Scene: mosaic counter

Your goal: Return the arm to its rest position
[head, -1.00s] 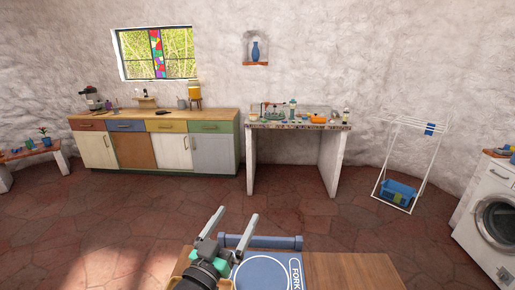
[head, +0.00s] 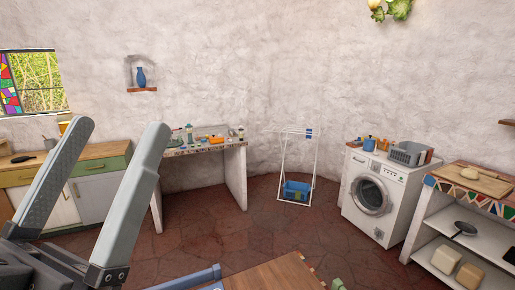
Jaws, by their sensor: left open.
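My left gripper (head: 108,190) is large and close at the left of the head view. Its two grey fingers point up and stand apart, with nothing between them. It overlaps the view of the cabinets behind it but appears far in front of them. The rest of my left arm is mostly cut off at the lower left edge. My right gripper is not in view.
A wooden tabletop (head: 275,276) with a blue bar (head: 190,279) lies at the bottom edge. Beyond are the mosaic counter (head: 236,172), a white drying rack (head: 281,168), a washing machine (head: 372,200) and a shelf unit (head: 437,220). Open tiled floor (head: 240,230) lies between.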

